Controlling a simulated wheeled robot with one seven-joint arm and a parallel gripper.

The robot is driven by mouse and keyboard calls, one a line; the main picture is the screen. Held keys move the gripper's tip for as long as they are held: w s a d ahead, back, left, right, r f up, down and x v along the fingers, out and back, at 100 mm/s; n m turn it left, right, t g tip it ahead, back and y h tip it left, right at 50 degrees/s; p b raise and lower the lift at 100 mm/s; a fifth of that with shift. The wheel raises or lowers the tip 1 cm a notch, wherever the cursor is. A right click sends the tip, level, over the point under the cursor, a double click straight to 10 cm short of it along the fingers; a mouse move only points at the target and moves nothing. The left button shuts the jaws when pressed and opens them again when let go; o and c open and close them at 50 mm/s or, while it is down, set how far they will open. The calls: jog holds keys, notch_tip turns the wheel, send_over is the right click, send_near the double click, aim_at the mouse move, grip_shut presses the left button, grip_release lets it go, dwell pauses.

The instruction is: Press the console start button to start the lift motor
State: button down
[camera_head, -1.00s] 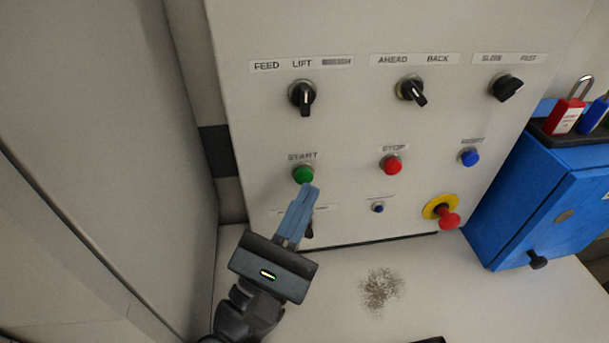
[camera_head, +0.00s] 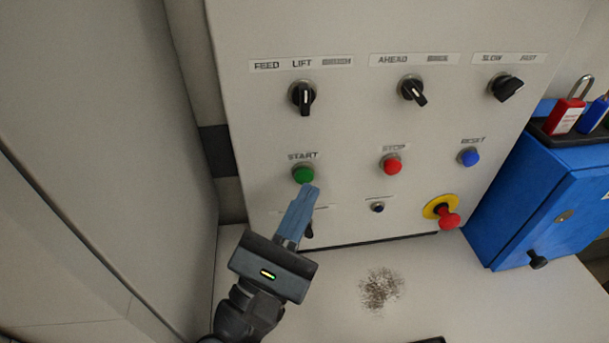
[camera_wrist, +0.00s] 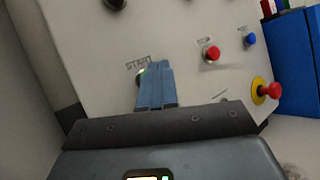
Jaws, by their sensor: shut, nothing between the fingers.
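The green start button (camera_head: 303,174) is on the white console panel (camera_head: 350,130), under the label START. My gripper (camera_head: 311,190) is shut and empty, with its blue fingertips just below the button in the head view. In the wrist view, the fingers (camera_wrist: 156,68) cover most of the start button (camera_wrist: 140,74); only its left edge shows. I cannot tell whether the tips touch it. The selector under FEED and LIFT (camera_head: 302,97) has its white mark pointing roughly straight up and down.
The red stop button (camera_head: 392,165), blue reset button (camera_head: 469,157) and red emergency knob (camera_head: 448,218) on a yellow ring are to the right. A small knob behind my fingers is partly hidden. A blue box (camera_head: 535,200) with padlocks stands at right.

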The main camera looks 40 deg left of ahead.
jog(key=shift+w+a+b, duration=0.15)
jog(key=shift+b, duration=0.15)
jog(key=shift+w+a, duration=0.1)
jog(key=shift+a, duration=0.05)
jog(key=shift+w+a+b, duration=0.3)
jog(key=shift+a+b, duration=0.05)
jog(key=shift+b, duration=0.25)
dwell(0.5)
jog(key=shift+d, duration=0.1)
jog(key=shift+s+d, duration=0.55)
dwell(0.4)
jog(key=s+d, duration=0.3)
jog(key=d, duration=0.1)
jog(key=shift+s, duration=0.15)
jog(key=shift+a, duration=0.1)
dwell(0.8)
